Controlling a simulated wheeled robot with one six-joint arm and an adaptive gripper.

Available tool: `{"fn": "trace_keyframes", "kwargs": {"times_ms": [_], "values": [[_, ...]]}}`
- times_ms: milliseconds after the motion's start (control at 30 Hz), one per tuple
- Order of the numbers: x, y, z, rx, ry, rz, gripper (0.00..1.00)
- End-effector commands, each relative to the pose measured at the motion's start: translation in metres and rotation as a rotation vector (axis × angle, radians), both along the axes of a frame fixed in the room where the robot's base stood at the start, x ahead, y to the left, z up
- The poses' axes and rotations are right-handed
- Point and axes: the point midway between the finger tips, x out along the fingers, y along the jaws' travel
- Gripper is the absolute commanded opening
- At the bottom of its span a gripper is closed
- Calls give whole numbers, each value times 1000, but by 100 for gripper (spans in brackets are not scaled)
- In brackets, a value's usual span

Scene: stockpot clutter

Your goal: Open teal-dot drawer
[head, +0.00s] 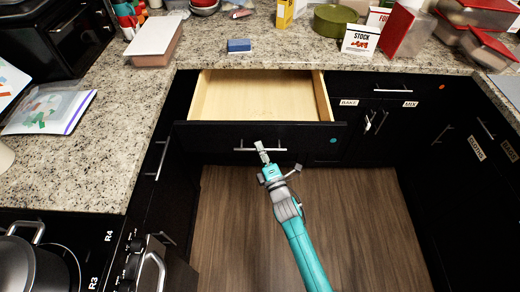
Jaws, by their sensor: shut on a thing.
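The teal-dot drawer (215,133) is pulled out from under the counter in the head view. Its black front carries a teal dot (333,140) at the right and a bar handle (275,149) across the middle. The inside of light wood (258,95) shows and looks empty. My gripper (262,152) is at the middle of the handle and shut on it. My teal arm reaches up to it from the bottom of the view. The exact finger contact is too small to make out.
The counter (90,160) has a blue sponge-like block (239,45) behind the drawer and boxes and containers at the back right. A drawer with an orange dot (385,88) is shut at the right. A pot (30,268) stands on the stove at lower left. Wooden floor (370,220) is clear.

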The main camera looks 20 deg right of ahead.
Motion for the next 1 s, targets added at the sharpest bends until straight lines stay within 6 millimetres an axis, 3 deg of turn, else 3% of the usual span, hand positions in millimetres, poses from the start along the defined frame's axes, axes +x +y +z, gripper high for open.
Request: {"fn": "trace_keyframes", "kwargs": {"times_ms": [133,167,200,233,267,667,1000], "values": [[0,0,-1,0,2,0,0],[0,0,-1,0,2,0,18],[0,0,-1,0,2,0,28],[0,0,-1,0,2,0,36],[0,0,-1,0,2,0,37],[-7,-1,-2,0,1,0,37],[-63,-5,-13,1,4,0,37]]}}
